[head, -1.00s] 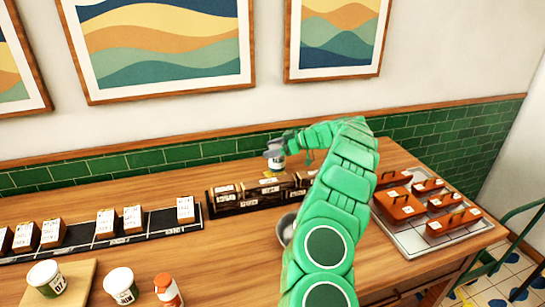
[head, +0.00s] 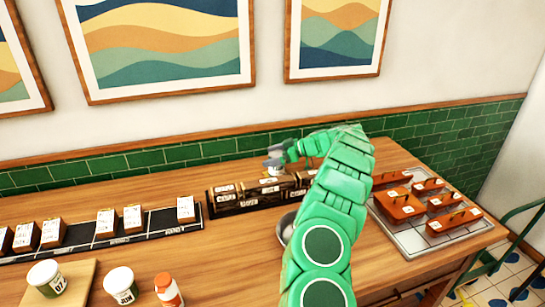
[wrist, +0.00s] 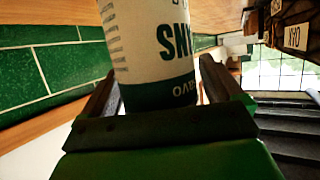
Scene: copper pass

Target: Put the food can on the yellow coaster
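My gripper (head: 278,158) is at the back of the counter, behind the dark rack. In the wrist view, its two fingers (wrist: 158,100) stand on either side of a white can with a green base band and green lettering (wrist: 160,45), and appear closed on it. The can also shows as a small white patch below the gripper in the head view (head: 274,171); the rack hides its lower part. The yellow coaster is not clearly visible now; the can and rack cover its spot. I cannot tell whether the can touches it.
A dark rack with labelled compartments (head: 238,204) stands just in front of the gripper. A grey bowl (head: 285,226) sits beside my arm. A tray with orange boxes (head: 408,240) is at right. A black strip with small boxes (head: 155,231) and two white tubs (head: 120,286) are at left.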

